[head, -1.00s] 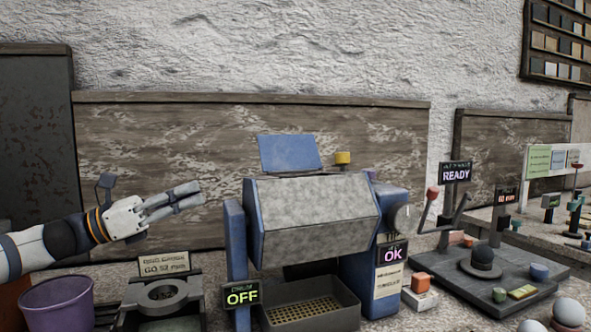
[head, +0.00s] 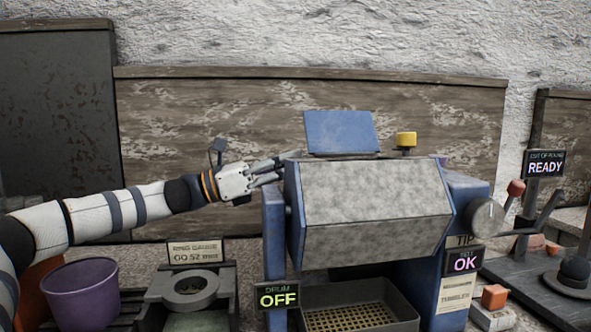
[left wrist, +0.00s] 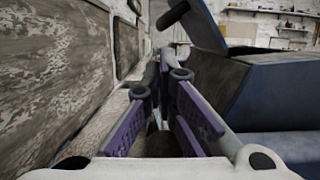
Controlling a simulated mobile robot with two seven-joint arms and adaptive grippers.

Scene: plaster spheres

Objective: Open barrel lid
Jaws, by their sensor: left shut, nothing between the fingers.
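The grey, faceted barrel (head: 370,205) sits in a blue frame. Its blue lid (head: 340,132) stands raised and tilted back above the barrel's top. In the left wrist view the lid (left wrist: 197,25) slants up at the top, over the barrel's body (left wrist: 225,78). My left gripper (head: 284,164) is shut and empty, beside the barrel's upper left end and just left of the lid. I cannot tell whether its tips touch the barrel. Its fingers (left wrist: 165,65) also show in the left wrist view. My right gripper is not in view.
A yellow knob (head: 405,140) stands right of the lid. A sign reading OFF (head: 278,295) and a perforated tray (head: 405,318) are below the barrel. A ring gauge (head: 188,290) and a purple bucket (head: 80,292) stand left. A wooden panel (head: 200,130) is behind.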

